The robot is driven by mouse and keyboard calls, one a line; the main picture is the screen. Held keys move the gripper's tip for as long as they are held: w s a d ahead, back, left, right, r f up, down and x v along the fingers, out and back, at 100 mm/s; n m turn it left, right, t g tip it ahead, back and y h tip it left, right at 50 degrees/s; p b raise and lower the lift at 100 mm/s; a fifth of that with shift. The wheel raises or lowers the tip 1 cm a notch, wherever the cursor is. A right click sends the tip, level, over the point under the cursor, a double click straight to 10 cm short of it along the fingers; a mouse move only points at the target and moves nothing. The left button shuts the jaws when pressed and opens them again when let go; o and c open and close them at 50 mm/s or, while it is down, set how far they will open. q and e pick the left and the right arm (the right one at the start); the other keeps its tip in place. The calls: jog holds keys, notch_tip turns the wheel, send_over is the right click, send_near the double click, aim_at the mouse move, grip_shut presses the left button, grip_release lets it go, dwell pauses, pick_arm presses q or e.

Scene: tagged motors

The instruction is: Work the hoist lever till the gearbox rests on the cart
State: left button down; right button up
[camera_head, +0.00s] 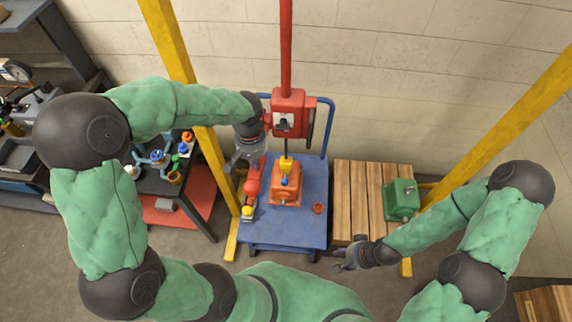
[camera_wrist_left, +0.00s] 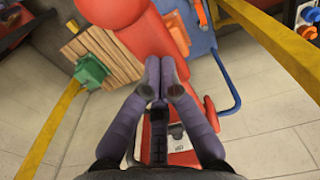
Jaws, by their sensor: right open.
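The red hoist (camera_head: 289,113) hangs above the cart. Its red lever (camera_head: 253,186) slants down the picture to a yellow end, and its thick red part shows in the left wrist view (camera_wrist_left: 163,35). My left gripper (camera_head: 247,163) is at the lever, with its fingertips close together on it in the left wrist view (camera_wrist_left: 160,72); the contact is partly hidden. The orange gearbox (camera_head: 285,194) is under the yellow hook (camera_head: 286,163), over the blue cart (camera_head: 285,233). I cannot tell whether it touches the cart. My right gripper (camera_head: 347,257) is open and empty.
A wooden pallet (camera_head: 343,200) stands right of the cart with a green motor (camera_head: 401,199) on it. Yellow posts (camera_head: 167,38) rise on both sides. A dark bench with small parts is at the left. A small orange-brown ring (camera_head: 318,208) lies on the cart.

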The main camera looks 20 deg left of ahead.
pick_arm(q)
jog(key=shift+f, duration=0.1)
jog(key=shift+s+d+f+b, duration=0.1)
jog(key=shift+s+f+b, duration=0.1)
jog(key=shift+f+b, duration=0.65)
jog(key=shift+s+a+f+b, duration=0.1)
jog(key=shift+s+f+b, duration=0.05)
jog(key=shift+f+b, duration=0.7)
jog(key=shift+s+d+f+b, duration=0.1)
jog(key=shift+s+f+b, duration=0.1)
jog(key=shift+f+b, duration=0.65)
jog(key=shift+f, duration=0.25)
jog(key=shift+f, duration=0.45)
jog(key=shift+w+f+b, duration=0.1)
jog(key=shift+f+b, duration=1.95)
jog(key=shift+f, duration=0.2)
jog(key=shift+w+f+b, duration=0.5)
jog(key=shift+f+b, duration=1.2)
jog(key=shift+f, duration=0.4)
notch_tip(320, 180, up, 18)
jog(key=p, duration=1.2)
jog(key=shift+s+f+p, duration=0.1)
jog(key=shift+f+p, duration=0.05)
jog(key=shift+p, duration=0.15)
